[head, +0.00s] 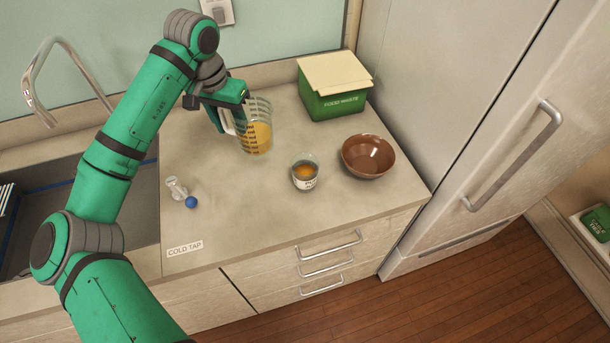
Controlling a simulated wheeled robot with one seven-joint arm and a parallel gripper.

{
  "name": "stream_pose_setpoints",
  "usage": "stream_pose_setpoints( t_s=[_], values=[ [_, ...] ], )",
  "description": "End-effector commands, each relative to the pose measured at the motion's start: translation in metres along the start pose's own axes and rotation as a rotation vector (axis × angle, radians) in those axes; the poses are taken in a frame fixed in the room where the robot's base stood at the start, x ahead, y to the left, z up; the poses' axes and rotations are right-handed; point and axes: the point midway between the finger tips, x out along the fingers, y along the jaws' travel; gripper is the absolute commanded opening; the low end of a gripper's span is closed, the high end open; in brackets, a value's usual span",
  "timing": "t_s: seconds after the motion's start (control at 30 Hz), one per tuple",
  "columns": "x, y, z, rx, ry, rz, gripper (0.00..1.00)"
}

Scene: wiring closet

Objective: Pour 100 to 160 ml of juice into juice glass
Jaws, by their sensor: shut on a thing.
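A clear measuring jug (257,137) with dark markings holds orange juice and looks about upright at the back middle of the counter. My gripper (232,112) is shut on the jug, at its handle side on the left. I cannot tell whether the jug's base touches the counter. A small clear glass (305,178) with a white label stands to the right and nearer the front, apart from the jug. Some orange liquid shows inside it. The label is too small to read fully.
A brown bowl (368,157) stands right of the glass. A green food waste bin (335,100) stands behind. A small clear object (177,189) and a blue ball (191,202) are at left near the sink (30,220). The front middle counter is clear. A fridge (450,110) bounds the right.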

Motion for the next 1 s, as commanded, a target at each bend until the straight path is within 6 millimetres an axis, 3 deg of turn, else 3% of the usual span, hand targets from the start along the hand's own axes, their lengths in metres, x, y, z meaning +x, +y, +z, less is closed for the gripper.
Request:
stream_pose_setpoints(
  t_s=[0.7,1.0],
  values=[
    [-0.036,-0.054,-0.005,-0.002,0.0,-0.003,0.0],
    [-0.04,-0.06,-0.005,0.0,0.0,-0.003,0.0]
  ],
)
